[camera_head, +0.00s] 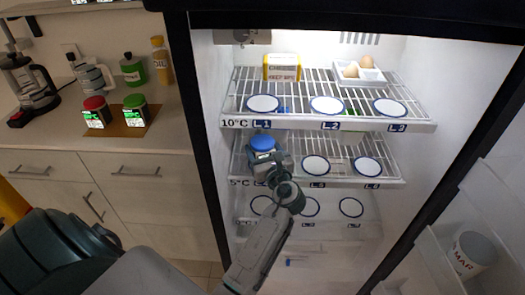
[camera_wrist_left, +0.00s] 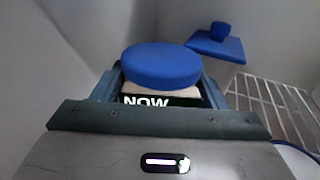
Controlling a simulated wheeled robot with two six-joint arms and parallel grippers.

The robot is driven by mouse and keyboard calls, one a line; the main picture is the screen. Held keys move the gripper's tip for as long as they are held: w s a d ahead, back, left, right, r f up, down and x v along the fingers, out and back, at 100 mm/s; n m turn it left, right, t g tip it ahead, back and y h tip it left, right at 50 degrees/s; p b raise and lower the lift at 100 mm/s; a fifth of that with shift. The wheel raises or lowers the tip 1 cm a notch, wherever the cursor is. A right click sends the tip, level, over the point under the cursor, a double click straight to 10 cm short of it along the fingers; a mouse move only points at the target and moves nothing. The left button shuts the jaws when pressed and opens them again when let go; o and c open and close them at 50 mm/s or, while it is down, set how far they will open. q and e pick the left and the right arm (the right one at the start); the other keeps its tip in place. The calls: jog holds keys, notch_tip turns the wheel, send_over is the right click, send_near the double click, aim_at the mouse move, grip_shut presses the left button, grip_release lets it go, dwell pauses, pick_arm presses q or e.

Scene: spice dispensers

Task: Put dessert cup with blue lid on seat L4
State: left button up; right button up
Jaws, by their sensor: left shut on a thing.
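The dessert cup with blue lid (camera_head: 262,143) is between the fingers of my left gripper (camera_head: 264,157), at the left end of the fridge's middle shelf. In the left wrist view, the cup's round blue lid (camera_wrist_left: 160,64) sits above a dark label reading "NOW", and the left gripper's fingers (camera_wrist_left: 160,92) are shut on both sides of it. The cup looks upright. Seat L4 is hidden behind the cup and gripper, and its label is partly covered. I cannot tell whether the cup touches the shelf. My right gripper is not in view.
The middle shelf (camera_head: 340,180) has two empty ringed seats, L5 (camera_head: 315,165) and L6 (camera_head: 367,166). The shelf above holds a yellow box (camera_head: 282,67) and an egg tray (camera_head: 358,74). A blue knobbed object (camera_wrist_left: 216,42) stands behind the cup. The fridge's left wall (camera_wrist_left: 60,60) is close.

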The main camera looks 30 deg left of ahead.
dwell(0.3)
pick_arm(q)
jog(key=o, duration=1.1)
jog(key=shift+f, duration=0.15)
jog(key=shift+o, duration=0.2)
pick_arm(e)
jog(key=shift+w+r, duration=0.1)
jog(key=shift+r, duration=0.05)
